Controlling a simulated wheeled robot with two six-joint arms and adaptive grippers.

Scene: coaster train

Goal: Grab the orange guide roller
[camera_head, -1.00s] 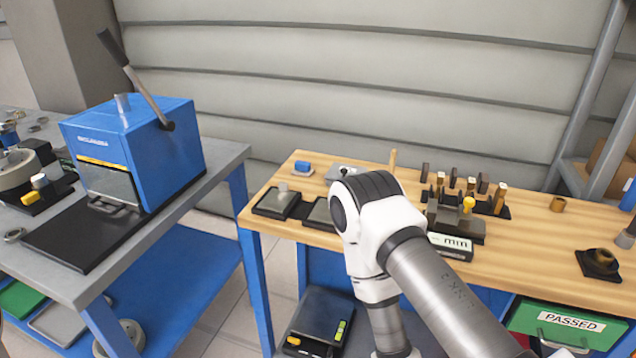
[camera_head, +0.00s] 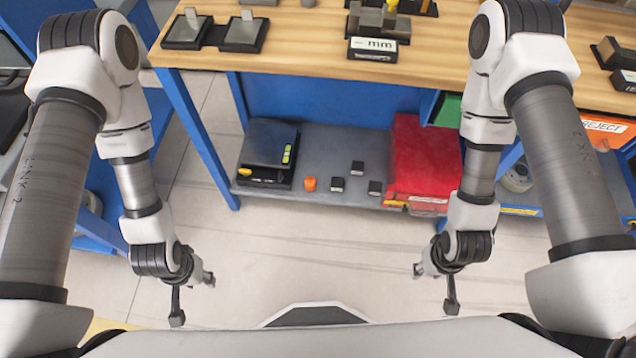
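The orange guide roller (camera_head: 310,184) is a small orange cylinder on the grey lower shelf (camera_head: 330,196) of the wooden workbench. It stands near the shelf's front edge, just right of a black scale-like device. My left gripper (camera_head: 193,300) hangs low at the left, in front of the shelf and apart from the roller. Its two fingers are spread with nothing between them. My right gripper (camera_head: 434,290) hangs low at the right, also with spread fingers and empty. Nothing hides the roller.
The black device (camera_head: 267,152) stands left of the roller. Several small black blocks (camera_head: 357,168) lie to its right, then a red box (camera_head: 424,160). The wooden tabletop (camera_head: 300,50) overhangs the shelf. A blue table leg (camera_head: 200,150) stands at the left. The floor in front is clear.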

